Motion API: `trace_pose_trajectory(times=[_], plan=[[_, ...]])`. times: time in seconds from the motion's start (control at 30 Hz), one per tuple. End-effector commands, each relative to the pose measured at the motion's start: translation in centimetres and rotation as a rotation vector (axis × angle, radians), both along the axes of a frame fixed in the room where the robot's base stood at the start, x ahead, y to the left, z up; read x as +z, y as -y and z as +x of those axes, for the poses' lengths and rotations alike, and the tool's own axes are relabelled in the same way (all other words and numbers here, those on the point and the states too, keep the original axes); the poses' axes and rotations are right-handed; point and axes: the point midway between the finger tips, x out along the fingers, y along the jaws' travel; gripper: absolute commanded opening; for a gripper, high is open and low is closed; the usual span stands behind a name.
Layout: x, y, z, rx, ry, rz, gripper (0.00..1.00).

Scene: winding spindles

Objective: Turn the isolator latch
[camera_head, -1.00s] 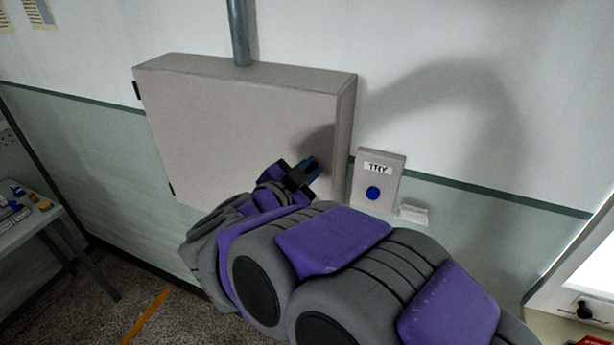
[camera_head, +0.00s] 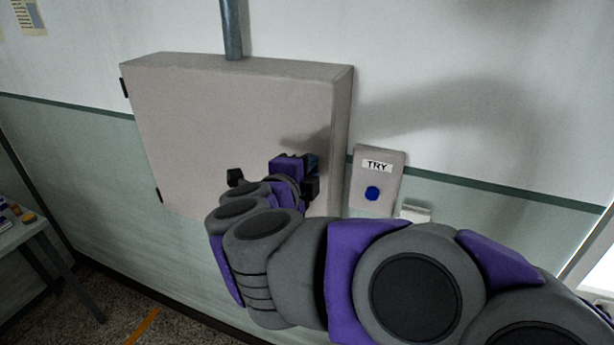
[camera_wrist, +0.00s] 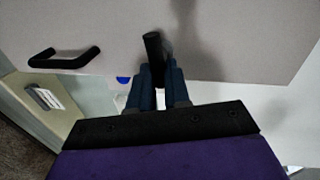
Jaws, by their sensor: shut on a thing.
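The grey isolator cabinet (camera_head: 230,120) hangs on the wall, its door closed. My gripper (camera_head: 311,166) is at the right part of its front, near the right edge. In the wrist view my gripper's blue fingers (camera_wrist: 158,88) are shut on a short black bar, which I take to be the latch (camera_wrist: 152,46); it stands tilted against the grey panel. The latch is hidden behind my gripper in the head view.
A grey TRY box (camera_head: 378,180) with a blue button is on the wall right of the cabinet, with a small white block (camera_head: 415,213) below it. A pipe (camera_head: 231,30) rises from the cabinet top. A table (camera_head: 25,232) stands at far left.

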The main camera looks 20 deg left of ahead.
Motion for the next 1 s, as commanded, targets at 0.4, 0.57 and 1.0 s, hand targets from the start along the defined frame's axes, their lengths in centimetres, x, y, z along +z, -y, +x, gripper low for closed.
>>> trace_pose_trajectory(times=[0.4,0.57,1.0], plan=[[-0.6,0.0,-0.03,0.0,0.002,0.121,0.0],[-0.6,-0.01,-0.04,0.001,0.003,0.127,0.0],[-0.54,0.04,-0.03,0.001,0.004,0.127,0.33]])
